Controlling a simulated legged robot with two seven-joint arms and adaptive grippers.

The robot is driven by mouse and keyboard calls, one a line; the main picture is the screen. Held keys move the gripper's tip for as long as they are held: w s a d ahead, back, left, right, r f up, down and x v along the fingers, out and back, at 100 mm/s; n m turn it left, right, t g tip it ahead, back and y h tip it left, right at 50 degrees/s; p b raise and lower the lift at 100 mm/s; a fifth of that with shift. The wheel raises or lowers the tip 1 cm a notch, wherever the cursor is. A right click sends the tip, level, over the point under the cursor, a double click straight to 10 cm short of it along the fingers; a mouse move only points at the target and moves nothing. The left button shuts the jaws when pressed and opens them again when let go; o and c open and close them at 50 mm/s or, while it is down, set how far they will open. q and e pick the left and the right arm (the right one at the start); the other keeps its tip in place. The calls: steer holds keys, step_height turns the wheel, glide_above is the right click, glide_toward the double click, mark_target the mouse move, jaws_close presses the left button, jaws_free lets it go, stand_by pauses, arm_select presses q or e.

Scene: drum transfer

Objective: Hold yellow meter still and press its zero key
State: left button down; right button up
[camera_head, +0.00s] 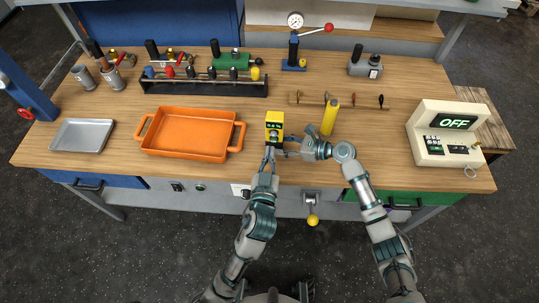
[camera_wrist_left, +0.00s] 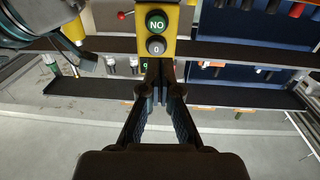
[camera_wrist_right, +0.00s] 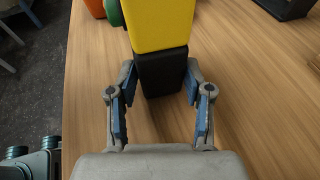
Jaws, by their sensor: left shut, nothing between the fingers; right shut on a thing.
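The yellow meter (camera_head: 275,121) stands near the bench's front edge in the head view, with a small lit display whose reading is too small to tell. In the left wrist view its face (camera_wrist_left: 173,20) carries a green key (camera_wrist_left: 157,21) and a grey zero key (camera_wrist_left: 156,45). My left gripper (camera_wrist_left: 160,66) is shut and empty, its tips just below the grey key in that view; I cannot tell whether they touch it. My right gripper (camera_wrist_right: 161,85) is shut on the meter's black lower part (camera_wrist_right: 163,72), one finger on each side.
An orange tray (camera_head: 190,153) lies left of the meter, and a yellow cylinder (camera_head: 330,118) stands to its right. A white device (camera_head: 424,121) reading OFF is at the right end. A rack (camera_head: 205,88) of several items is behind. Bare wood lies right of the cylinder.

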mark_target(272, 135)
arm_select(q)
steer(key=shift+w+d, duration=0.1)
steer(key=shift+w, duration=2.4)
steer(key=s, duration=0.6)
arm_select(e)
steer(key=shift+r, duration=0.1)
stand_by(0.5)
steer(key=o, duration=1.2)
